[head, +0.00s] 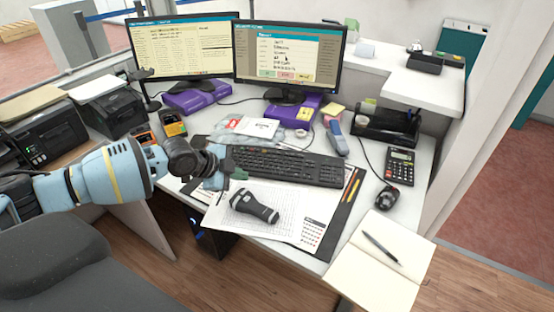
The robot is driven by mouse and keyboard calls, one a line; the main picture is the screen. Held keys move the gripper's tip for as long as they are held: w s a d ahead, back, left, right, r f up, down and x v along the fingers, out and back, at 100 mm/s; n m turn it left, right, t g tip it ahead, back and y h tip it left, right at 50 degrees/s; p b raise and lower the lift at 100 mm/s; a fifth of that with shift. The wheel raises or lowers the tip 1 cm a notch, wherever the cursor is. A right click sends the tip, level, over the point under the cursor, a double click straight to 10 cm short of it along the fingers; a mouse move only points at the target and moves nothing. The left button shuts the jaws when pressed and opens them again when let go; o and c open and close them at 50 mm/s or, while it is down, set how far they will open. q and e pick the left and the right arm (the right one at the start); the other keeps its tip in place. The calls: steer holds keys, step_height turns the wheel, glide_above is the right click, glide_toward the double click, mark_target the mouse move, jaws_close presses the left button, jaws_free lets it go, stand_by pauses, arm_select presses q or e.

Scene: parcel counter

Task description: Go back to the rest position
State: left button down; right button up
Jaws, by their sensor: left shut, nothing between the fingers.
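My left arm comes in from the left, and my left gripper (232,173) is above the desk, near the left end of the black keyboard (290,167). The left gripper is shut and holds nothing. A black flashlight-shaped device (254,206) lies on the printed paper sheet (285,224), a little below and right of the gripper and apart from it. My right gripper is not in view.
Two monitors (185,48) stand at the back on purple boxes (198,97). A calculator (400,165), mouse (386,198) and open notebook (375,262) with a pen are at right. Black printers (112,108) stand at left. A dark chair (70,265) is at lower left.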

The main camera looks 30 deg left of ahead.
arm_select(q)
steer(key=shift+d, duration=0.1)
